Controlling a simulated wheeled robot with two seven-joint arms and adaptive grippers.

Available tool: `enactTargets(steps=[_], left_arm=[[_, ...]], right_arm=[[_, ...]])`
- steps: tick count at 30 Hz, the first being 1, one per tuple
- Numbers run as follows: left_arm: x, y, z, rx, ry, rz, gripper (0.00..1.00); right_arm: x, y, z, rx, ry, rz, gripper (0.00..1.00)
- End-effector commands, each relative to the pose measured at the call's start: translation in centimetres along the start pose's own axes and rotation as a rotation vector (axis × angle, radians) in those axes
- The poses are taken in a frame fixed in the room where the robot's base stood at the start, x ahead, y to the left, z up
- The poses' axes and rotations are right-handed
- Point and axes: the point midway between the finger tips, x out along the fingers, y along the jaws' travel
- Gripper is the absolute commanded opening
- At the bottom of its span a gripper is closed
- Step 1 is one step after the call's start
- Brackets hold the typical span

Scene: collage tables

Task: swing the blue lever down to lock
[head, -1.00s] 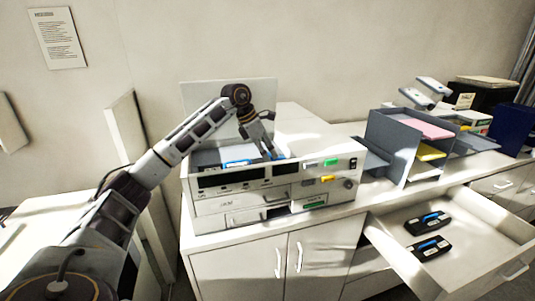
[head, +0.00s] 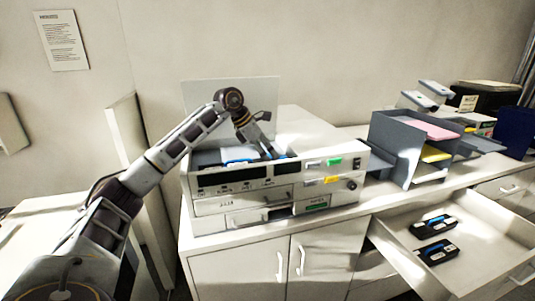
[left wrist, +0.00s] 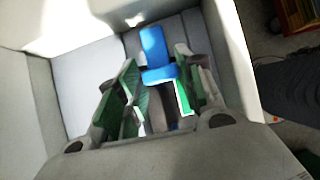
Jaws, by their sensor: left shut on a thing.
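The white office machine (head: 222,206) stands on the counter with its lid raised and its top open. My left gripper (head: 268,152) reaches down into that opening. In the left wrist view, the green-padded fingers of my left gripper (left wrist: 155,80) stand on either side of the blue lever (left wrist: 153,43) and are shut on it. The lever's lower part is partly hidden between the fingers. In the head view the machine's front wall and my gripper hide most of the lever. Another blue part (head: 238,162) shows inside the opening, left of my gripper. My right gripper is out of view.
The raised lid (head: 205,95) stands behind my forearm. A grey tray stack (head: 390,145) with coloured paper stands to the right. An open drawer (head: 470,275) juts forward, holding two black-and-blue cartridges (head: 434,222). Clear counter lies behind the machine.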

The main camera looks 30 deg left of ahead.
Motion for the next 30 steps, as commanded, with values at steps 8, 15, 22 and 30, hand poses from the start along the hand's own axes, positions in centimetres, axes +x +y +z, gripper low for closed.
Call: enactTargets(steps=[8, 15, 22, 30], left_arm=[[0.0, 0.0, 0.0, -0.001, -0.001, 0.0, 0.59], [0.0, 0.0, 0.0, -0.001, 0.0, 0.0, 0.59], [-0.6, 0.0, 0.0, -0.001, 0.0, 0.001, 0.59], [-3.5, 0.1, 0.0, -0.001, -0.002, 0.002, 0.59]], right_arm=[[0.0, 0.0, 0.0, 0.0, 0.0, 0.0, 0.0], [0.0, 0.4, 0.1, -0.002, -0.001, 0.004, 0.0], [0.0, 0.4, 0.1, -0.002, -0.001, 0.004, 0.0], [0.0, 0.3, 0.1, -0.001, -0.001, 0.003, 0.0]])
